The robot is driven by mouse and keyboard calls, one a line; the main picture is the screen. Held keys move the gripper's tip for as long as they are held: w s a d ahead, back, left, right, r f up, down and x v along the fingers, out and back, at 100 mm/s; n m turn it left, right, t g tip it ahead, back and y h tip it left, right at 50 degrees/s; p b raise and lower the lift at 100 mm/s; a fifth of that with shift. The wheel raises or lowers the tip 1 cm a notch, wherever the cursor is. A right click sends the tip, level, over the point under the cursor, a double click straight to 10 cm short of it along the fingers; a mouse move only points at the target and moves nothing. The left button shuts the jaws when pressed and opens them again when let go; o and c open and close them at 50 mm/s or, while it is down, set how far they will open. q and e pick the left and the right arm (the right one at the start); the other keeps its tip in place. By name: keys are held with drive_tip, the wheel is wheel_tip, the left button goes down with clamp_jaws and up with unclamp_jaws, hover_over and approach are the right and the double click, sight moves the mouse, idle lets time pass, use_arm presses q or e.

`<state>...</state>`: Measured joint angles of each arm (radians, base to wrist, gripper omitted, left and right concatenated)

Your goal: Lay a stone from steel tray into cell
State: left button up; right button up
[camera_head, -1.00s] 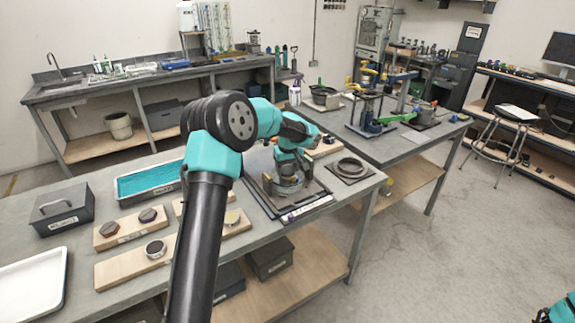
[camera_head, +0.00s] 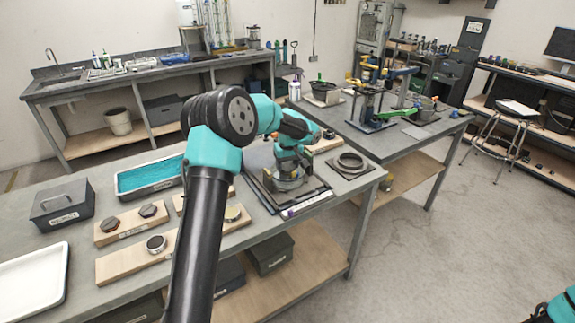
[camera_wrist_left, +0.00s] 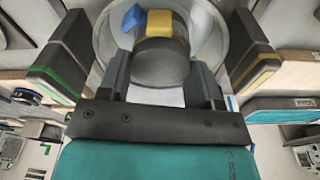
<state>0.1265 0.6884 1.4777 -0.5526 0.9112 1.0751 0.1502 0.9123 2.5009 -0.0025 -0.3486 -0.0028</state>
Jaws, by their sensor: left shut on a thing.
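My left gripper (camera_head: 289,172) points down over a round grey metal cell (camera_head: 286,184) on a dark square base on the near bench. In the left wrist view my left gripper (camera_wrist_left: 161,82) is shut on a dark grey round stone (camera_wrist_left: 161,65). The stone is inside the outline of the pale round rim (camera_wrist_left: 104,38) beyond it; I cannot tell whether it touches the cell. A yellow block (camera_wrist_left: 167,22) and a blue piece (camera_wrist_left: 133,18) show just past the stone. The gripper hides most of the cell's inside in the head view. My right gripper is out of view.
A grey ring (camera_head: 351,161) on a dark plate sits right of the cell.

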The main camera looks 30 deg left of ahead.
use_arm(q)
drive_tip(key=shift+f, duration=0.2)
drive_tip(key=o, duration=1)
drive_tip(key=shift+o, duration=0.2)
drive_tip(key=shift+r, duration=0.1)
wheel_tip(320, 180, up, 17)
drive_tip(key=s+d, duration=0.1)
drive_tip(key=shift+s+d, duration=0.2)
drive_tip(key=shift+d, duration=0.1)
